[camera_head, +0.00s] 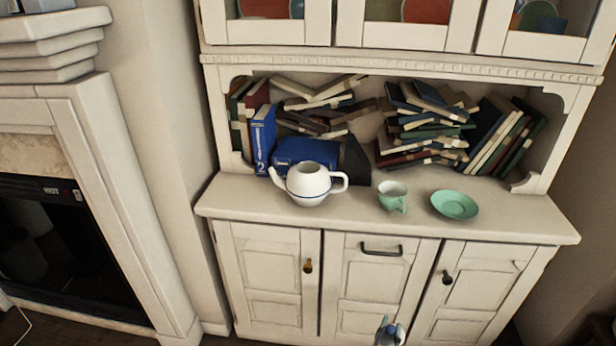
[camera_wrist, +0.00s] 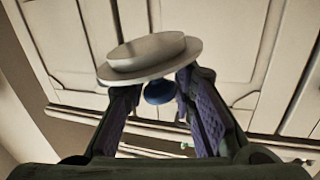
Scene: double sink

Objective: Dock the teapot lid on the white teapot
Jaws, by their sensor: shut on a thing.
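The white teapot (camera_head: 308,184) stands upright on the cabinet's counter, with its spout to the left, its handle to the right and its top opening uncovered. My gripper (camera_wrist: 160,92) is shut on the blue knob of the white teapot lid (camera_wrist: 150,55). In the wrist view the lid's stepped disc lies beyond the fingertips, with the knob between them. In the head view my gripper (camera_head: 390,332) shows small at the bottom edge, in front of the lower doors and well below the teapot. The lid is hard to make out there.
A green cup (camera_head: 392,196) and a green saucer (camera_head: 455,204) stand right of the teapot on the counter (camera_head: 360,218). Blue books (camera_head: 305,152) and other piled books fill the shelf behind. The counter's front edge overhangs the doors. A fireplace (camera_head: 70,200) is at left.

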